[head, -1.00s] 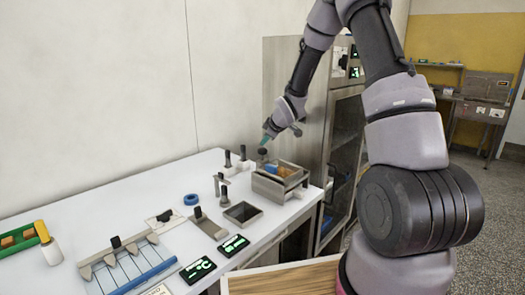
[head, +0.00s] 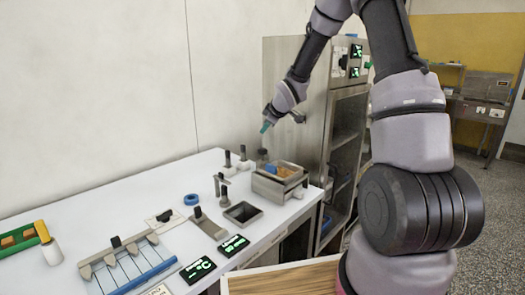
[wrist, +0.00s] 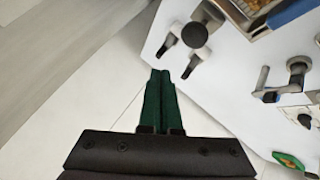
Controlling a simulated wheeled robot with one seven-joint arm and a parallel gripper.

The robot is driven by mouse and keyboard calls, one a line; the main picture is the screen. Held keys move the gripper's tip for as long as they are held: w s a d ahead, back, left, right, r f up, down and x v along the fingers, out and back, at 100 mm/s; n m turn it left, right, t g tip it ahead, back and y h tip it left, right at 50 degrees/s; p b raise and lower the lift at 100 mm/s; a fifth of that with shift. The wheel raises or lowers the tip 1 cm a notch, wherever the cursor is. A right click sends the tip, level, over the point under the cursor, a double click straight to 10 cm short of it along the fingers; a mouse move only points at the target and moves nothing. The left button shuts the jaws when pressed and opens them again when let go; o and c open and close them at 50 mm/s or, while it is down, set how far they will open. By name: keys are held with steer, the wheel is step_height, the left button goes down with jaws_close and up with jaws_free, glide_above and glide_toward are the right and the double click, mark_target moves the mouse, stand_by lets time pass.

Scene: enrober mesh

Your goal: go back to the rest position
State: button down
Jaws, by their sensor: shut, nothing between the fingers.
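My gripper (head: 265,127) hangs in the air above the far end of the white worktop (head: 120,205), near the wall. In the wrist view its green fingers (wrist: 158,78) are together, with nothing between them. In the head view it is above and a little behind the metal box (head: 279,182), which holds something orange and blue. The gripper touches nothing. The black-topped post (head: 262,156) stands below it, apart from the fingertips.
Small black-handled fittings (head: 228,159) stand on the worktop near the wall. A tall steel cabinet (head: 345,140) stands just right of the gripper. The air above the worktop's left part is clear.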

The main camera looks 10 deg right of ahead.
steer(key=s+d+r+m+h, duration=0.1)
steer(key=s+d+r+m, duration=0.3)
steer(key=s+r, duration=0.45)
steer(key=s+d+r+m+h, duration=0.2)
steer(key=s+r+m, duration=0.3)
steer(key=s+r, duration=0.4)
steer(key=s+r+m+g+y, duration=0.1)
steer(key=s+m, duration=0.6)
steer(key=s, duration=1.4)
step_height(320, 180, up, 2)
steer(key=shift+s+a+r+m+g+y, duration=0.1)
steer(key=shift+s+a+m+g+y, duration=0.35)
steer(key=shift+y, duration=0.15)
steer(key=shift+w+d, duration=0.1)
steer(key=shift+w, duration=0.1)
